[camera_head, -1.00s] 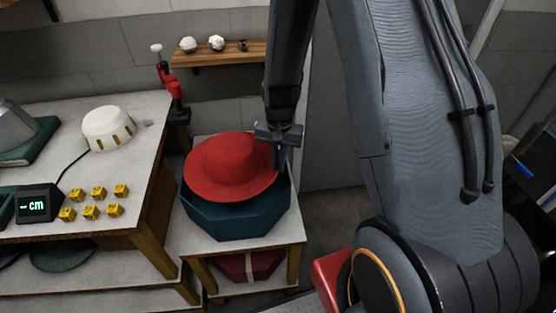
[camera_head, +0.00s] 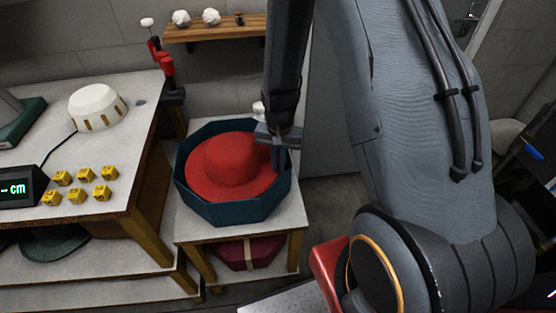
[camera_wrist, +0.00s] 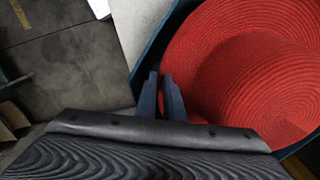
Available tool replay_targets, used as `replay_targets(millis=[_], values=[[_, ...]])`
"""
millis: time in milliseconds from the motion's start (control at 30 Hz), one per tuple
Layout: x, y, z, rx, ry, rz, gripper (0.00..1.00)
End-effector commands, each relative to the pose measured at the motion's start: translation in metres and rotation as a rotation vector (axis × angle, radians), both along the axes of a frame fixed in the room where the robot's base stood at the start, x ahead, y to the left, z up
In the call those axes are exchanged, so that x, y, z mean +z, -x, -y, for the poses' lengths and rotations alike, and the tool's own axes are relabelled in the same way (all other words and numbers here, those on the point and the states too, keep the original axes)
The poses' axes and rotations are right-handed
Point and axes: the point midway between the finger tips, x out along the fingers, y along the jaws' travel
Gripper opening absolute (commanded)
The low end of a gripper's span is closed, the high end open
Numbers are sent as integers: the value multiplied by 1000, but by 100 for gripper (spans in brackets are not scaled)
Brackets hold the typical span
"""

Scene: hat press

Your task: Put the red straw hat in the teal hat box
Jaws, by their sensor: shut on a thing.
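The red straw hat (camera_head: 232,165) sits crown up inside the open teal hat box (camera_head: 238,213), its brim below or level with the box walls. It also shows in the wrist view (camera_wrist: 245,70), with the box's dark teal wall (camera_wrist: 152,48) beside it. My gripper (camera_head: 279,160) is at the right side of the hat, just inside the box's right wall, shut on the hat's brim. In the wrist view the gripper's fingers (camera_wrist: 162,98) meet the brim's left edge. The box floor is hidden under the hat.
The box stands on a small white-topped table (camera_head: 290,212) with a dark red box (camera_head: 250,253) on its lower shelf. A workbench (camera_head: 110,135) to the left carries a white hat form (camera_head: 97,105), yellow cubes (camera_head: 82,185) and a display (camera_head: 22,188). A wooden shelf (camera_head: 215,33) hangs behind.

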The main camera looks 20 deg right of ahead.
Motion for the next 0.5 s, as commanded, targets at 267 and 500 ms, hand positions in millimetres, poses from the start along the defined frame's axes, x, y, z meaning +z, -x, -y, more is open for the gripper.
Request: replay_targets(millis=[267, 500], values=[[-27, 0, 0, 0, 0, -1, 0], [-40, -1, 0, 1, 1, 1, 0]])
